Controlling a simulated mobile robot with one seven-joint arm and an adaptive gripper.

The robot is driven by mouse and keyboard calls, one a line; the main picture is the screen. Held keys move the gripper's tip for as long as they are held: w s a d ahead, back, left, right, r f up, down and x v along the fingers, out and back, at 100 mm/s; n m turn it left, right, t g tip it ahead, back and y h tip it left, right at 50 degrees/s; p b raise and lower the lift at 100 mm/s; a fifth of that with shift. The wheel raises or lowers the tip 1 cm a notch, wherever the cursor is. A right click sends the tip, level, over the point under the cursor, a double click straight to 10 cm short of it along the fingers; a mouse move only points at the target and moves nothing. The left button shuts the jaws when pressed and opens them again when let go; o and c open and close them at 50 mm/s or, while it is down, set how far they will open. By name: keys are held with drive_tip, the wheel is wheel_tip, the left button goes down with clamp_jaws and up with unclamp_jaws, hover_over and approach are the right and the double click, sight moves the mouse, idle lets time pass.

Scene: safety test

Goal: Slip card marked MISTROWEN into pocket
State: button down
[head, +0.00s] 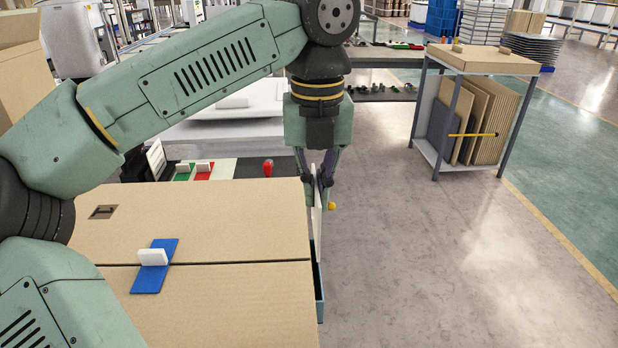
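My gripper (318,190) points down beside the right edge of a large cardboard box (200,220). It is shut on a thin white card (316,215), held upright and seen nearly edge-on, so no name can be read on it. A narrow blue-grey pocket (319,290) shows along the box's right side. The card's lower end is at the pocket's upper opening; I cannot tell whether it is inside. A small yellow knob (331,206) shows just right of the card.
A blue plate with a white block (153,258) lies on the box top. Green (183,172) and red (203,170) plates and a red item (267,168) lie behind. A shelf rack (470,110) stands at the right. The floor between is clear.

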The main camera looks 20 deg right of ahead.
drive_tip(key=shift+s+f+b, duration=0.15)
drive_tip(key=shift+f+b, duration=0.2)
drive_tip(key=shift+f, duration=0.3)
wheel_tip(320, 180, down, 12)
drive_tip(key=b, duration=0.8)
drive_tip(key=shift+r+b, duration=0.2)
drive_tip(key=shift+b, duration=0.1)
drive_tip(key=shift+f, duration=0.15)
idle(0.3)
idle(0.4)
drive_tip(key=c, duration=1.8)
unclamp_jaws()
drive_tip(key=shift+o, duration=0.4)
drive_tip(key=shift+w, duration=0.25)
